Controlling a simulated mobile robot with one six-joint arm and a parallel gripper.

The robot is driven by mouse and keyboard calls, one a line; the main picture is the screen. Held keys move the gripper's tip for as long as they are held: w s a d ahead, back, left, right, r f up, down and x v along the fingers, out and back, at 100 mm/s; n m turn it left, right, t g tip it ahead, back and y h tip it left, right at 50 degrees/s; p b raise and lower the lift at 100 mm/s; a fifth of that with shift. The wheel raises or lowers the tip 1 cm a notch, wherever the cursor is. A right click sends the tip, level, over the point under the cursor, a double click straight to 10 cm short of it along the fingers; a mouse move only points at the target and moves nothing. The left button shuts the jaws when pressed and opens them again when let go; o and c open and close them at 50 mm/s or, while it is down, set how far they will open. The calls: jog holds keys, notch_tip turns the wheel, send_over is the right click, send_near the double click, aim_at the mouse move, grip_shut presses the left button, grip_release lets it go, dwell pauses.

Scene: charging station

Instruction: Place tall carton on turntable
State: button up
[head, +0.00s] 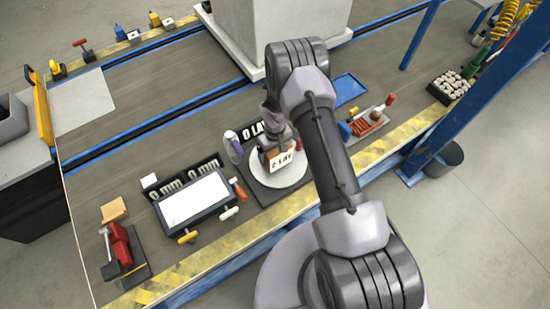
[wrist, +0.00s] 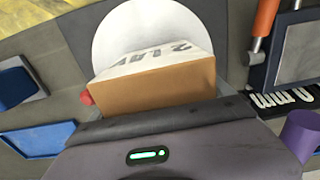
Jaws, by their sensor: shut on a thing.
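The tall carton (head: 283,162) is brown with a white, lettered face. In the wrist view the carton (wrist: 155,85) sits just beyond my gripper's edge, its lettered face toward the turntable. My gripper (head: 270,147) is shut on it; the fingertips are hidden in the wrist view. The turntable (head: 264,181) is a white round disc on a dark base, and the carton is over it in the head view. The disc (wrist: 142,25) also shows behind the carton in the wrist view. I cannot tell whether the carton touches the disc.
A white-screened panel (head: 194,199) with handled tools lies further left. A large pale column (head: 275,35) stands behind.

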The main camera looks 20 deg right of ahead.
notch_tip(320, 180, down, 2)
jog(key=shift+f, duration=0.2)
